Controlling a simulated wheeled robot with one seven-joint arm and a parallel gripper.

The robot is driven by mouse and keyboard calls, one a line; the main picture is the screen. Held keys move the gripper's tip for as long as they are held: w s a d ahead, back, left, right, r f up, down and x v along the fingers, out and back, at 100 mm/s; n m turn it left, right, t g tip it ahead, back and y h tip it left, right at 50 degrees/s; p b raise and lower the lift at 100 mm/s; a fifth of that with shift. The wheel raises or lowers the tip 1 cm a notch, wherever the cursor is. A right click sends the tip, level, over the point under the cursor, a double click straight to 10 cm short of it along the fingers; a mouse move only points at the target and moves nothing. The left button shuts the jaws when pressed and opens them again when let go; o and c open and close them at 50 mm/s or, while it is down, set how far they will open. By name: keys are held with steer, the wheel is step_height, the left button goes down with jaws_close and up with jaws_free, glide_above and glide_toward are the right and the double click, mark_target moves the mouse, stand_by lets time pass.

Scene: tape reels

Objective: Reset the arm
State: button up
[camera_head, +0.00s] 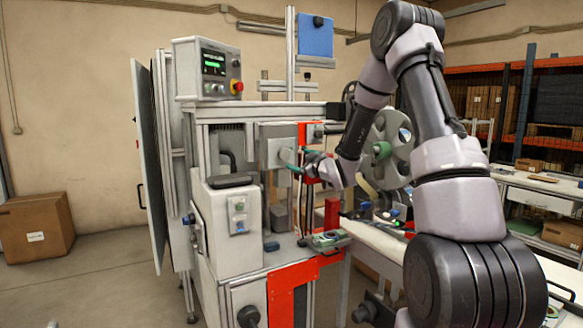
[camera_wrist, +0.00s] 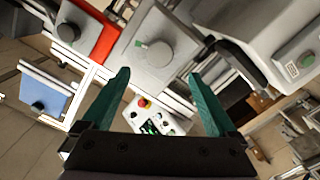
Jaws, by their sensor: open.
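My arm reaches in from the right in the head view, bent with its elbow high. My gripper (camera_head: 290,164) is in front of the upper part of the machine, near its grey housing (camera_head: 272,145). In the wrist view my gripper (camera_wrist: 163,98) shows two green fingers spread apart, with nothing between their tips. A grey plate with a knob (camera_wrist: 158,52) lies beyond the fingers. I cannot tell whether a fingertip touches the machine.
A control box (camera_head: 207,68) with a red button stands on top of the machine. A grey reel (camera_head: 391,150) is behind my forearm. A cardboard box (camera_head: 36,226) sits on the floor at left. Shelving (camera_head: 540,70) and a white table (camera_head: 540,187) are at right. The floor at left is mostly clear.

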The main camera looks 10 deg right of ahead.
steer(key=s+d+r+m+g+h, duration=0.25)
steer(key=s+r+m, duration=0.2)
steer(key=s, duration=0.25)
steer(key=s+d+r+m+g+h, duration=0.2)
steer(key=s+d+r+m+h, duration=0.1)
steer(key=s+r, duration=0.4)
steer(key=s+a+m+g+y, duration=0.2)
steer(key=s+m+g, duration=0.3)
steer(key=s, duration=2.3)
steer(key=shift+s+a+f+m+g, duration=0.15)
steer(key=shift+s+a+m+g, duration=0.35)
steer(key=shift+m, duration=0.35)
steer(key=shift+w+t, duration=0.15)
steer(key=shift+t, duration=0.1)
